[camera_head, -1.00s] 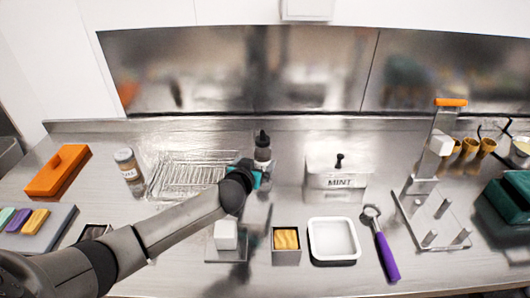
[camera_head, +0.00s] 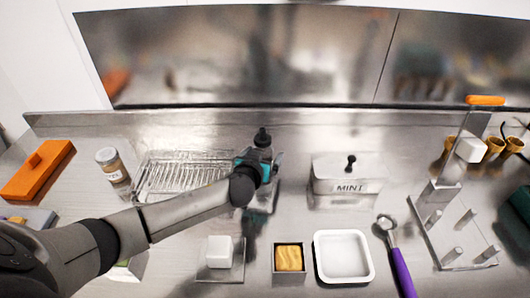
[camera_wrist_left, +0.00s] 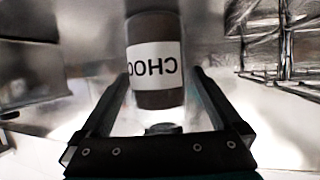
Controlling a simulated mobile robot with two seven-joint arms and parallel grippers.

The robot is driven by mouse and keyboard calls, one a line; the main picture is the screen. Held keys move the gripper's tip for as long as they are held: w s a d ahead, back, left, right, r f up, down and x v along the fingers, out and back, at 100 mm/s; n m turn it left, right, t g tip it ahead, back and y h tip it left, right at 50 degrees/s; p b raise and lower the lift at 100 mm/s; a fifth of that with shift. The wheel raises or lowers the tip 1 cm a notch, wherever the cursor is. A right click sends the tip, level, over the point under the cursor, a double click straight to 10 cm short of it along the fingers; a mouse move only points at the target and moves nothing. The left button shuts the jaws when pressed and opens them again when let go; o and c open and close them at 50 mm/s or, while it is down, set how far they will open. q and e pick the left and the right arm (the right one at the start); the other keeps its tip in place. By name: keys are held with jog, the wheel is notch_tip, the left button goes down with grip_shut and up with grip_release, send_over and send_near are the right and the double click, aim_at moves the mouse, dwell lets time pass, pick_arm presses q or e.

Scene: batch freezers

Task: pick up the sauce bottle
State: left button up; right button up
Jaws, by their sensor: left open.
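The sauce bottle (camera_head: 262,139) stands upright near the back of the counter, with a dark pointed cap. My left gripper (camera_head: 262,165) is in front of it and partly hides its lower part in the head view. In the left wrist view the bottle (camera_wrist_left: 155,88) is dark brown with a white label that reads "CHOC" upside down. My left gripper (camera_wrist_left: 158,92) is open there, with one finger on each side of the bottle. I cannot tell whether the fingers touch it. My right gripper is not in view.
A wire rack tray (camera_head: 150,185) and a spice jar (camera_head: 113,167) stand left of the bottle. A MINT tin (camera_head: 348,186) stands to its right. In front are a white block (camera_head: 220,250), a small square tin (camera_head: 290,276) and a white tray (camera_head: 320,262).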

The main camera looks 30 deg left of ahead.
pick_arm(q)
jog(key=shift+s+r, duration=0.1)
jog(key=shift+s, duration=0.05)
jog(key=shift+s+d, duration=0.1)
jog(key=shift+c, duration=2.8)
jog(key=shift+r, duration=0.1)
jog(key=c, duration=0.8)
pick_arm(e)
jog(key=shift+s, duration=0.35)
pick_arm(q)
jog(key=shift+r, duration=0.1)
notch_tip(320, 180, up, 20)
jog(key=p, duration=0.3)
jog(key=shift+p, duration=0.4)
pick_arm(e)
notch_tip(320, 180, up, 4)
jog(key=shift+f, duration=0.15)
